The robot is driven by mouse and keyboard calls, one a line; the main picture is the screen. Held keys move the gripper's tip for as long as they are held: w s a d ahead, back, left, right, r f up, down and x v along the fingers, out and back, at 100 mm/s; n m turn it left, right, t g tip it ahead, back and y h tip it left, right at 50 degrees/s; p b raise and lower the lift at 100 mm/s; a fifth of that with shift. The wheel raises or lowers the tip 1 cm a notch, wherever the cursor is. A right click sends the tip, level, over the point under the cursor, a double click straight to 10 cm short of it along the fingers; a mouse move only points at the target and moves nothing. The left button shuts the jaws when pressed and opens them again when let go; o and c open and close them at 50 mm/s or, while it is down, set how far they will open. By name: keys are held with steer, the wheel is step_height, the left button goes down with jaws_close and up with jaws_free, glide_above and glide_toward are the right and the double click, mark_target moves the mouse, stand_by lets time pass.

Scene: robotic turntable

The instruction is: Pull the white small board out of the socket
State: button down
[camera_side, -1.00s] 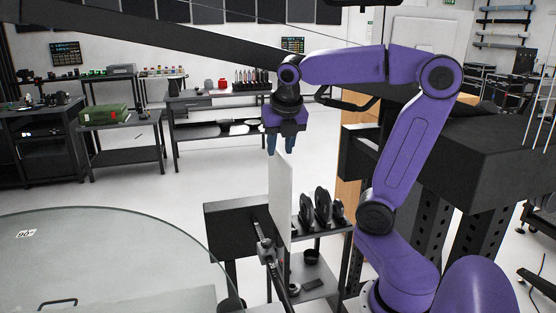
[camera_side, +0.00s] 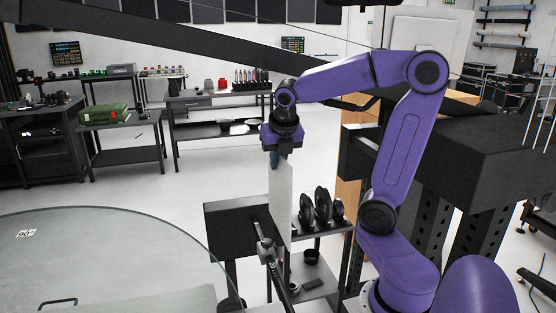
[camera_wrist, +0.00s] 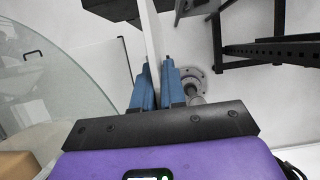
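The white small board (camera_side: 281,203) stands upright in the side view as a tall thin panel. My gripper (camera_side: 275,162) is at its top edge, pointing down, with one blue finger showing and the other hidden behind the board. In the wrist view my gripper (camera_wrist: 157,62) has its two blue fingers close together on either side of the board (camera_wrist: 152,35). They look shut on it. The board's lower end is behind a dark clamp-like fixture (camera_side: 265,245), so the socket cannot be made out.
A round glass-like turntable (camera_side: 110,255) fills the lower left. A rack with several black discs (camera_side: 322,205) stands just right of the board, above a lower shelf (camera_side: 315,285). A black block (camera_side: 235,222) is left of the board.

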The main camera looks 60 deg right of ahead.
steer(key=shift+r, duration=0.1)
steer(key=shift+r, duration=3.05)
